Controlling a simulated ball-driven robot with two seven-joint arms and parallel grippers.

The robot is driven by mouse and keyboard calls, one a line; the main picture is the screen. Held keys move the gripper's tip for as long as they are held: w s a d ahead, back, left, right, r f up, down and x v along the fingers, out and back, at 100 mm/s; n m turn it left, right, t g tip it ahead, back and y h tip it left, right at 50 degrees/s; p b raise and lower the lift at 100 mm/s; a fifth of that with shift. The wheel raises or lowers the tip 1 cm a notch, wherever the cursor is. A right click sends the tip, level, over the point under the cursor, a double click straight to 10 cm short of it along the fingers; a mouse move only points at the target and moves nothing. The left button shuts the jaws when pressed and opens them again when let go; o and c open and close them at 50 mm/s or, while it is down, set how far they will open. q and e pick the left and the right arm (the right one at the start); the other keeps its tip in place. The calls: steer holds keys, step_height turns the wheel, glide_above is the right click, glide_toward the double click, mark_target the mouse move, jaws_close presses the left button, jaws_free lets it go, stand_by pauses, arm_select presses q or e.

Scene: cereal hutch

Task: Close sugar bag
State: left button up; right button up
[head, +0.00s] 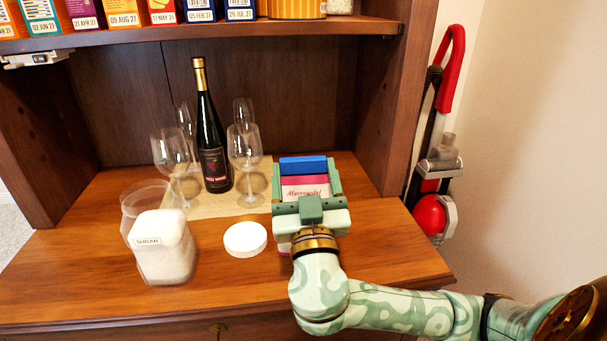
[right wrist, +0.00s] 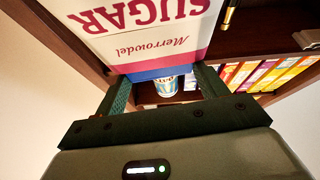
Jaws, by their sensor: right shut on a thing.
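The sugar bag (head: 305,193) is white with a pink band and a blue band, and stands on the hutch counter. My right gripper (head: 306,172) has a finger on each side of it and is shut on it. In the right wrist view the bag (right wrist: 150,28) shows the upside-down word SUGAR, with its blue band between the fingertips (right wrist: 161,78). Whether the bag's top is folded shut cannot be told. The lower bag is mostly hidden behind the gripper in the head view. My left gripper is not in view.
A clear open jar of sugar (head: 165,255) stands at the left, with a round white lid (head: 245,238) beside it. A wine bottle (head: 213,150) and several glasses (head: 244,147) stand on a mat (head: 224,206) behind. A shelf (head: 200,31) of boxes hangs above.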

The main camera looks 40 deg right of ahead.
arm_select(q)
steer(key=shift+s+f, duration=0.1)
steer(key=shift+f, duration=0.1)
arm_select(e)
steer(key=shift+w+d+f, duration=0.1)
steer(key=shift+d+f, duration=0.05)
steer(key=shift+f, duration=0.3)
